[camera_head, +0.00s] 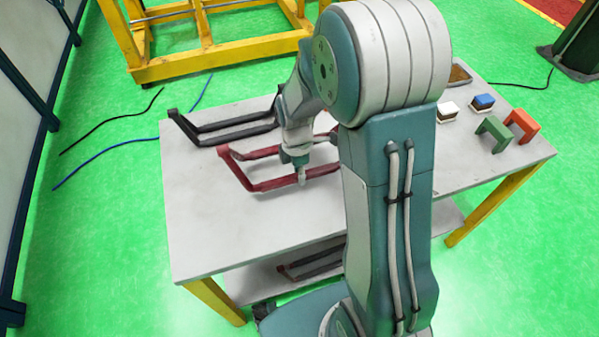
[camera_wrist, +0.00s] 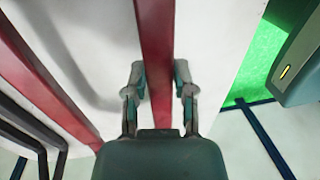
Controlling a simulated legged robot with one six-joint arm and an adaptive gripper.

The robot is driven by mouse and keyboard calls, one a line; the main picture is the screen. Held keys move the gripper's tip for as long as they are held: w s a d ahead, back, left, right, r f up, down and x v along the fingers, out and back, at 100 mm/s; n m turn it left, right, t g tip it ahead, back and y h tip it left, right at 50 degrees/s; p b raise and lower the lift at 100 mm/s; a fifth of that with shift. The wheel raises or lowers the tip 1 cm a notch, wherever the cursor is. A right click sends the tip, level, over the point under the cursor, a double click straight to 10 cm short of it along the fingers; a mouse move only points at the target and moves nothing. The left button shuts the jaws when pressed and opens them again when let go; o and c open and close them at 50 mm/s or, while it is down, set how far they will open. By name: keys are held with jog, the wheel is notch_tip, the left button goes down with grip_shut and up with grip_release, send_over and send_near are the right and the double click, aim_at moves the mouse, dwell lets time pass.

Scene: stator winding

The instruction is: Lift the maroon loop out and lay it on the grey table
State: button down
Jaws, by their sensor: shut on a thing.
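The maroon loop (camera_head: 262,186) is a long angular frame over the left part of the grey table (camera_head: 215,226). My gripper (camera_head: 301,178) is on the loop's near side bar. In the wrist view my gripper (camera_wrist: 158,90) has a finger on each side of the maroon bar (camera_wrist: 157,50) and is shut on it. The loop's other long bar (camera_wrist: 45,80) runs along the left there. A shadow lies on the table between the bars. I cannot tell whether the loop touches the table. My arm hides the loop's right end.
A black loop (camera_head: 225,130) lies behind the maroon one. Green (camera_head: 494,132) and orange (camera_head: 522,124) brackets and a blue-topped block (camera_head: 482,102) sit at the table's right. Dark loops (camera_head: 312,264) lie on the lower shelf. The table's front left is clear.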

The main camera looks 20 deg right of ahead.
aim_at(300, 191)
jog(key=shift+a+f, duration=0.2)
jog(key=shift+f, duration=1.3)
jog(key=shift+f, duration=0.15)
jog(key=shift+d+f, duration=0.1)
jog(key=shift+f, duration=0.75)
jog(key=shift+f, duration=0.1)
jog(key=shift+c, duration=1.8)
grip_release()
jog(key=o, duration=0.4)
jog(key=shift+c, duration=0.2)
